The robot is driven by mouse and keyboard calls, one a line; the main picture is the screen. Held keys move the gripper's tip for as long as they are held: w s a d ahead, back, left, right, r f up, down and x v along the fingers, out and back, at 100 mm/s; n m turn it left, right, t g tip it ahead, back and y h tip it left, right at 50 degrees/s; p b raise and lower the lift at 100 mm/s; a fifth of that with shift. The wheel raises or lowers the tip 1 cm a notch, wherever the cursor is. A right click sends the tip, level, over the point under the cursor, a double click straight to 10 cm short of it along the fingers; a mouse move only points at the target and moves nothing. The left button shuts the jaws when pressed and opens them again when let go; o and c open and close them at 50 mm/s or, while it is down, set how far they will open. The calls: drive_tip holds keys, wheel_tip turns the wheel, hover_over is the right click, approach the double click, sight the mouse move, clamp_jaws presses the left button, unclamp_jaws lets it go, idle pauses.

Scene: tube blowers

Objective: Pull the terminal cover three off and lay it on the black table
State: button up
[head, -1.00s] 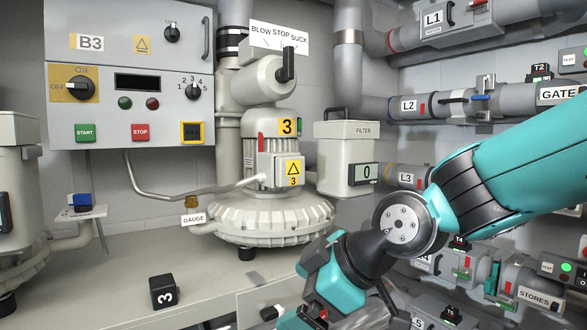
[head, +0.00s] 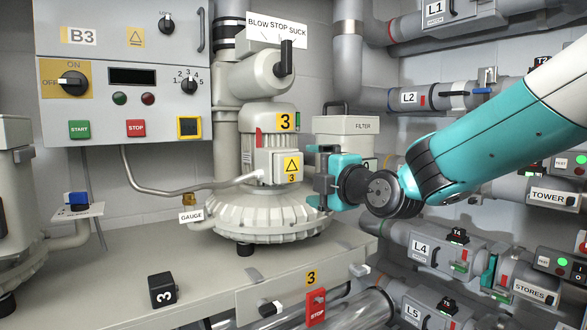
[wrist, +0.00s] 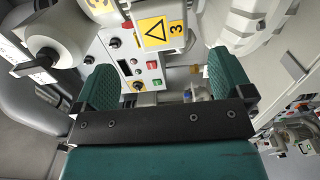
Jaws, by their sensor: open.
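The terminal cover three (head: 288,168) is a pale box with a yellow warning triangle and a 3, on the side of blower 3. It also shows in the wrist view (wrist: 158,32), ahead of the fingers. My gripper (head: 315,180) is open and empty just right of the cover in the head view. In the wrist view its two green fingers (wrist: 163,66) stand wide apart, with the cover label beyond and between them. I cannot tell the exact gap to the cover. No black table can be made out.
Blower 3's ribbed housing (head: 260,220) is below the cover. A hose runs to it from the left. The filter box (head: 345,128) stands behind my gripper. Pipes and valves line the right.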

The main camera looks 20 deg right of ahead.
sight(292, 169)
drive_tip(key=shift+w, duration=0.1)
drive_tip(key=p+x, duration=0.3)
drive_tip(key=x, duration=0.5)
drive_tip(key=shift+a+f, duration=0.1)
drive_tip(key=shift+f, duration=0.05)
drive_tip(key=shift+w+a, duration=0.15)
drive_tip(key=shift+w, duration=0.25)
drive_tip(key=shift+b, duration=1.15)
idle(0.5)
drive_tip(key=c, duration=1.2)
drive_tip(key=shift+b+v, duration=2.2)
drive_tip(key=shift+v, duration=0.85)
